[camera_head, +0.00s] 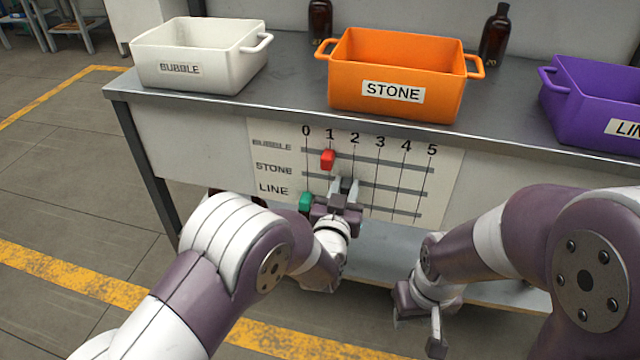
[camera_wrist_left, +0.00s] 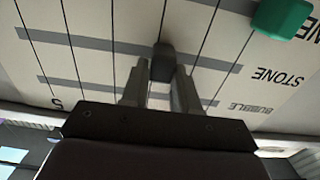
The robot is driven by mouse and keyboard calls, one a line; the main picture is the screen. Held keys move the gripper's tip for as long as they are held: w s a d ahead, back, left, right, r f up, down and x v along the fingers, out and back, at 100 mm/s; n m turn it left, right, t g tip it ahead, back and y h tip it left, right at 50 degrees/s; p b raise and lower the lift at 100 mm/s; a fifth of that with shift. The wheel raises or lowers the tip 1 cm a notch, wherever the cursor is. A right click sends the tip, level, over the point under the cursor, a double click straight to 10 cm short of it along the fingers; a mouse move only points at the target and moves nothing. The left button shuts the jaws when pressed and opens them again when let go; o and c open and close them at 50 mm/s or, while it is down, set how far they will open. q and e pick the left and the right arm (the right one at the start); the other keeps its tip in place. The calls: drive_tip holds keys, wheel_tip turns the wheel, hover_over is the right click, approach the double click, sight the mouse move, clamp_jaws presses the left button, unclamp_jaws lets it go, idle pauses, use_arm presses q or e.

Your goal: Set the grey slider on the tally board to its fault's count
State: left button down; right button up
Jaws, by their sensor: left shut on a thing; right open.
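The white tally board (camera_head: 440,165) on the bench front has rows BUBBLE, STONE and LINE and columns 0 to 5. The grey slider (camera_wrist_left: 163,62) sits on the STONE row, at about the 2 line in the left wrist view. My left gripper (camera_head: 345,187) is shut on it, its fingers on either side, partly hiding it in the head view. The red slider (camera_head: 328,159) is on the BUBBLE row at about 1. The green slider (camera_head: 305,201) is on the LINE row at 0; it also shows in the left wrist view (camera_wrist_left: 281,16). My right gripper (camera_head: 417,333) is open and empty, low at the right.
On the bench stand a white BUBBLE crate (camera_head: 155,72), an orange STONE crate (camera_head: 345,95) and a purple crate (camera_head: 575,115), its label cut off by the frame edge. Two amber bottles (camera_head: 320,22) (camera_head: 495,38) stand behind the orange crate. The crates' insides are mostly hidden.

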use_arm(q)
drive_tip(key=shift+s+d, duration=0.15)
drive_tip(key=shift+d, duration=0.25)
drive_tip(key=c, duration=0.9)
unclamp_jaws()
drive_tip(key=shift+s, duration=0.1)
drive_tip(key=p+v, duration=0.4)
drive_tip(key=v, duration=0.8)
drive_tip(key=shift+s+a, duration=0.15)
drive_tip(key=shift+s, duration=0.1)
